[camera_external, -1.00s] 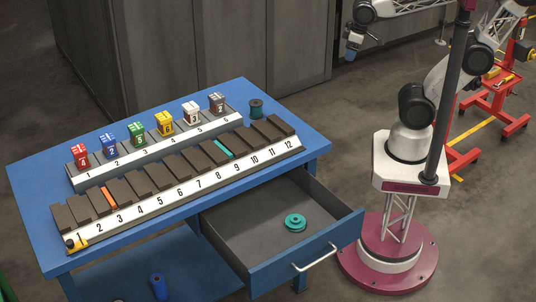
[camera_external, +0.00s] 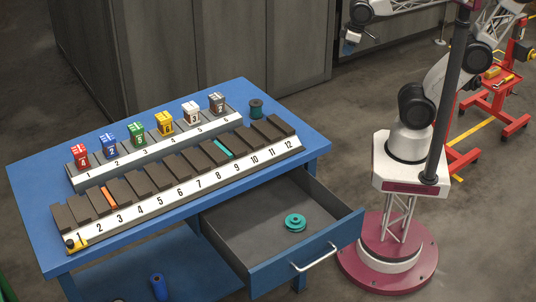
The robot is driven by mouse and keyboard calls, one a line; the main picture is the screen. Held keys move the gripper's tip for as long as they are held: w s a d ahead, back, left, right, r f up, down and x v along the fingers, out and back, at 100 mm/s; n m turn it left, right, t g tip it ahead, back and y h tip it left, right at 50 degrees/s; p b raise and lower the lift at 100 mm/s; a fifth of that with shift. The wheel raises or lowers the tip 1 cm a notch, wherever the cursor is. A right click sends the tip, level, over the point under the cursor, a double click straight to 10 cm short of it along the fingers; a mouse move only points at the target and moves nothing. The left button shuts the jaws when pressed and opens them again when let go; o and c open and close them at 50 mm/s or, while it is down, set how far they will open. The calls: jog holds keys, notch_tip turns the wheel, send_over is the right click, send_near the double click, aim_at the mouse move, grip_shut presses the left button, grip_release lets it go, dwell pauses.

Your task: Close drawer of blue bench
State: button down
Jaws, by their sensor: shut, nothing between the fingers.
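The blue bench (camera_external: 35,195) stands at the left and centre. Its drawer (camera_external: 262,232) is pulled out toward the lower right, with a pale bar handle (camera_external: 314,258) on its front. A teal spool-like part (camera_external: 295,222) lies on the drawer floor. My gripper (camera_external: 347,48) is small at the top of the picture, above and behind the bench and far from the drawer. It is shut and empty, and touches nothing that I can see.
On the bench top are a numbered slotted rack (camera_external: 180,199), a row of coloured blocks (camera_external: 163,123) and a dark green spool (camera_external: 256,108). A blue cylinder (camera_external: 159,287) is below the bench. Grey cabinets (camera_external: 230,50) stand behind. My base is right of the drawer.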

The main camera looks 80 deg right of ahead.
jog(key=w+a+r+n, duration=0.3)
jog(key=w+a+n, duration=0.1)
jog(key=w+a, duration=0.4)
jog(key=w+a+r+n, duration=0.3)
jog(key=w+a+n, duration=0.1)
jog(key=w+a, duration=0.45)
jog(key=w+a+f+n+h, duration=0.1)
jog(key=w+a+n, duration=0.3)
jog(key=a, duration=0.9)
jog(key=w+a+n, duration=0.4)
jog(key=a, duration=0.9)
jog(key=s+a+f+n+h, duration=0.1)
jog(key=s+a+f+n, duration=0.4)
jog(key=a, duration=0.6)
jog(key=s+a+f, duration=0.3)
jog(key=a+f, duration=0.4)
jog(key=a, duration=0.4)
jog(key=s+a+f+n+t+h, duration=0.1)
jog(key=s+a+f+n, duration=0.4)
jog(key=s+a+f, duration=1.3)
jog(key=shift+s+a+n, duration=0.4)
jog(key=shift+s+a, duration=0.65)
jog(key=shift+s, duration=0.2)
